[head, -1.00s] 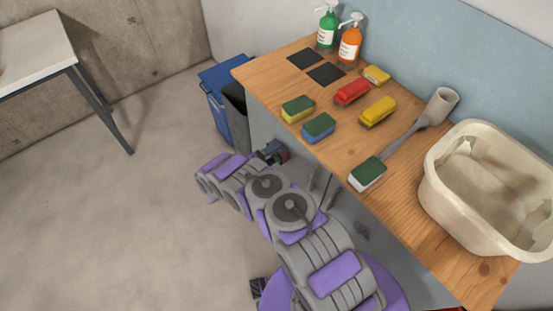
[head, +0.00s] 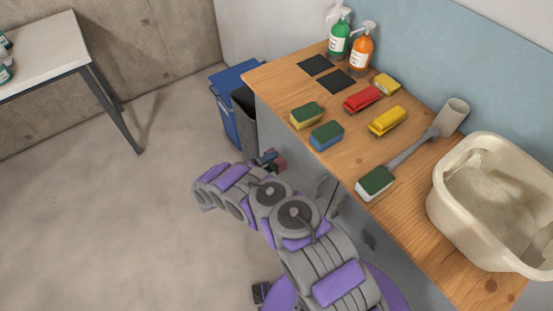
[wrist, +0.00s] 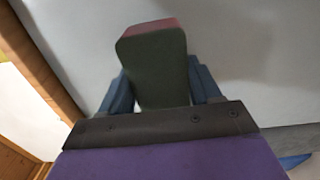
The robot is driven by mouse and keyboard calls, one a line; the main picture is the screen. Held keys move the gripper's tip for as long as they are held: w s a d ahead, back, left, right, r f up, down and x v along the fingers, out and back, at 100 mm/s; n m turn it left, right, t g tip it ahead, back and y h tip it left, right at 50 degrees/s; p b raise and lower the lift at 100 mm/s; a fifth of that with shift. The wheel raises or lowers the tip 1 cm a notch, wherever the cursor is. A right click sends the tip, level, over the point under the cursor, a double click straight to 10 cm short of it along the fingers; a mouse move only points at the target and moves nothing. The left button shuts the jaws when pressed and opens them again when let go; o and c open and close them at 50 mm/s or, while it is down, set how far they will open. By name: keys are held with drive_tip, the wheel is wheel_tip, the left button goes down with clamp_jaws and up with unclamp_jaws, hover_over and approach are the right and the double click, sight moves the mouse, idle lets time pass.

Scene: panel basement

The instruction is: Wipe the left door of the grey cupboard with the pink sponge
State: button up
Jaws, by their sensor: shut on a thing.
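The grey cupboard (head: 345,215) stands under the wooden top, its front seen steeply from above in the head view. Dark smudges (head: 369,242) show on this front. I cannot make out which door is which. My gripper (head: 268,160) is near the cupboard's far end, close to its front. In the wrist view my gripper (wrist: 160,90) is shut on the pink sponge (wrist: 152,65), which shows a dark green pad and a pink edge. A pale grey surface (wrist: 250,50) lies just beyond it. I cannot tell whether the sponge touches it.
The wooden top (head: 395,215) holds several other sponges, a brush (head: 412,148), two pump bottles (head: 361,46) and a beige basin (head: 445,210). A blue bin (head: 226,115) and a dark bin (head: 243,118) stand past the cupboard. The floor at left is clear up to a table (head: 45,50).

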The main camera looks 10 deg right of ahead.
drive_tip(key=shift+s+a, duration=0.35)
drive_tip(key=shift+a, duration=0.3)
drive_tip(key=shift+v, duration=1.5)
